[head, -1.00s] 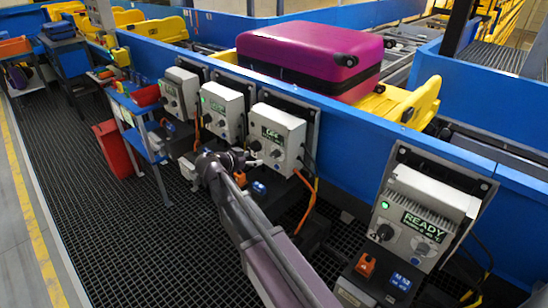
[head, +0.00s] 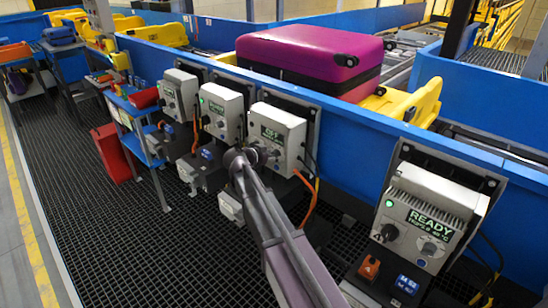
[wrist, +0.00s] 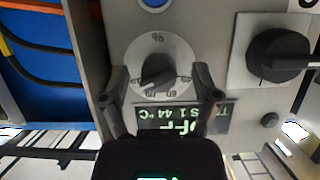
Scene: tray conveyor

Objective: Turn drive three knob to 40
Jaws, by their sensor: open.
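My gripper (head: 258,154) is at the lower front of the third drive box from the left (head: 277,133), which has a green-lit display. In the wrist view my gripper (wrist: 161,76) is open, with one finger on each side of a small dark knob (wrist: 157,72) on a round pale dial. Contact with the knob cannot be told. The dial's numbers appear upside down. Beside the knob, the display (wrist: 178,122) appears upside down, partly hidden by my gripper, with OFF and 44 °C legible. A larger black rotary switch (wrist: 277,55) sits to the right.
Two similar drive boxes (head: 220,112) (head: 180,94) stand to the left. A box reading READY (head: 428,215) stands at the right. An orange cable (head: 305,195) hangs beside the third box. A purple suitcase (head: 310,45) lies on the conveyor behind the blue wall. The grated floor (head: 90,200) at left is open.

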